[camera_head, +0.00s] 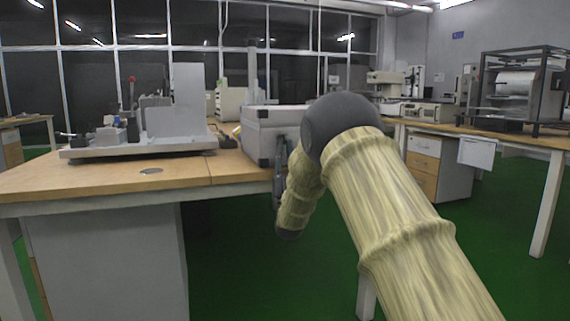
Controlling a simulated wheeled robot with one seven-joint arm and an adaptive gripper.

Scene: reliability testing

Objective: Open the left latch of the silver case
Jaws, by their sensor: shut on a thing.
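The silver case (262,125) sits shut on the wooden table, close to its right end. It has dark corner pieces, and its right part is hidden behind my arm. My gripper (280,147) is a small dark shape at the case's front side, past the dark joint of my arm. It is shut on the left latch at the case front. The latch itself is too small and covered to make out, so I cannot see how far it is turned.
A grey test fixture (150,140) on a flat base stands on the table (110,178) left of the case. A second bench (500,133) with a framed machine (520,90) is at the right. Green floor (240,270) is open below and between.

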